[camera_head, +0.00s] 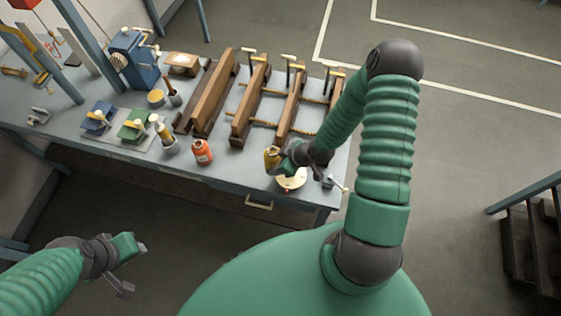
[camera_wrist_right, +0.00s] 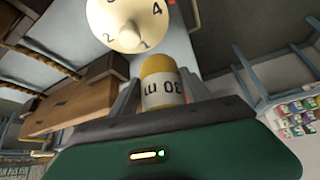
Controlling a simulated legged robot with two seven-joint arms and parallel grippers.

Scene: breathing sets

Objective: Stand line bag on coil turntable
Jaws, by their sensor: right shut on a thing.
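The coil turntable is a round cream disc (camera_head: 292,182) near the table's front right edge. In the right wrist view the turntable (camera_wrist_right: 118,18) shows numbers around its rim and a central knob. The bag appears above and beside the disc; I cannot tell whether they touch. My left gripper (camera_head: 128,266) is open and empty, away from the table.
An orange bottle (camera_head: 202,151) and a yellow-and-grey bottle (camera_head: 165,138) stand left of the turntable on the grey-blue table (camera_head: 227,174). A small lever (camera_head: 336,184) is just right of the disc. Wooden racks (camera_head: 212,97) fill the table behind.

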